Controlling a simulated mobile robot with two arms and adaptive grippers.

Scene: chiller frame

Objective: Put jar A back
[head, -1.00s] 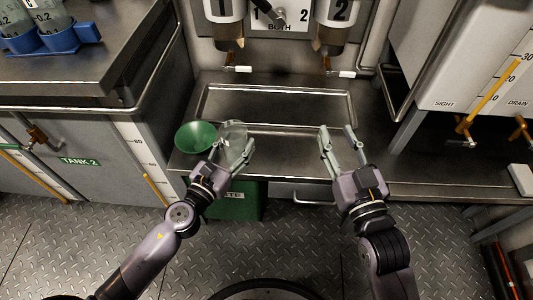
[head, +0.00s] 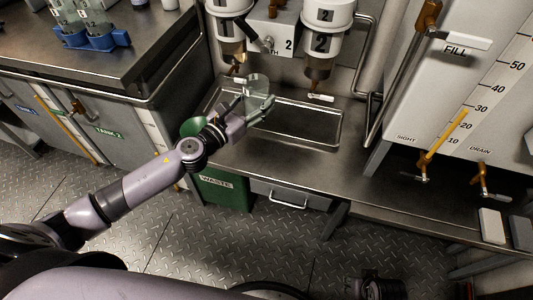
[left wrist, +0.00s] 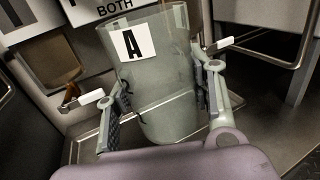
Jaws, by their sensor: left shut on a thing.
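Jar A (left wrist: 158,75) is a clear glass jar with a black "A" on a white label. My left gripper (left wrist: 165,100) is shut around its sides in the left wrist view. In the head view the jar (head: 257,88) is held above the metal sink tray, below the white dispensers. My left gripper (head: 255,108) partly covers it there. A blue rack (head: 118,41) with clear jars stands on the counter at the upper left.
A green funnel (head: 190,127) is partly hidden behind my left arm, above a green waste bin (head: 226,194). Dispenser 1 (head: 226,32) and dispenser 2 (head: 322,43) hang above the tray (head: 300,140). A white tank with taps stands at the right. The counter's front is clear.

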